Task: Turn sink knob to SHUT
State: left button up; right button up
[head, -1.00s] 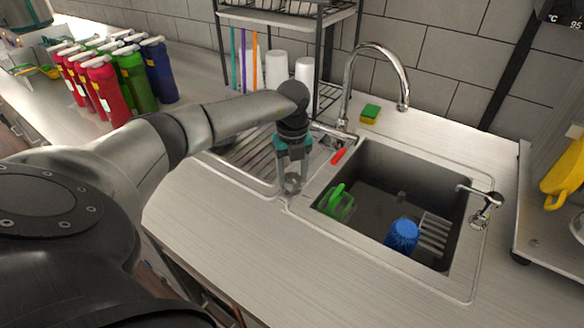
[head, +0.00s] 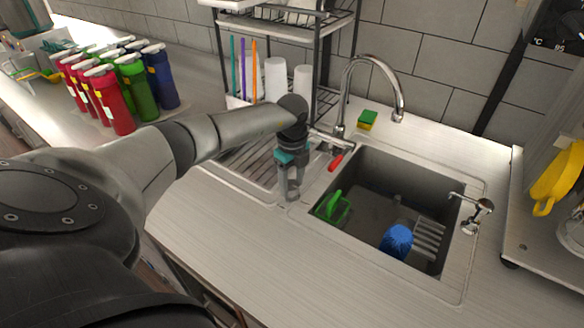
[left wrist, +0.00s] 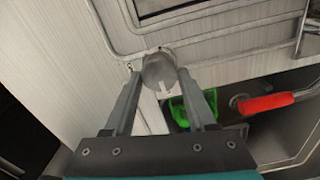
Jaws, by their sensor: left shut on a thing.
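The sink knob (left wrist: 160,72) is a round, grey metal knob with a small pale mark on its face. It sits at the front left edge of the sink, beside the drainboard. My left gripper (head: 291,190) points down at it, with one finger on each side. In the left wrist view the left gripper (left wrist: 161,78) is closed around the knob. The knob is mostly hidden by the fingers in the head view. The mark is too small to read which setting it shows. My right gripper is in neither view.
The sink basin (head: 370,180) holds a green item (head: 333,208) and a blue item (head: 397,241). The faucet (head: 345,95) and its red handle (head: 336,162) stand behind the gripper. A chrome tap (head: 478,212) is on the right rim. The front counter is clear.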

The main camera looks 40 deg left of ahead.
aim_at(292, 186)
pick_arm(q)
jog(key=shift+a+r, duration=0.1)
jog(key=o, duration=1.4)
notch_tip(292, 186, up, 15)
jog(key=shift+r, duration=0.1)
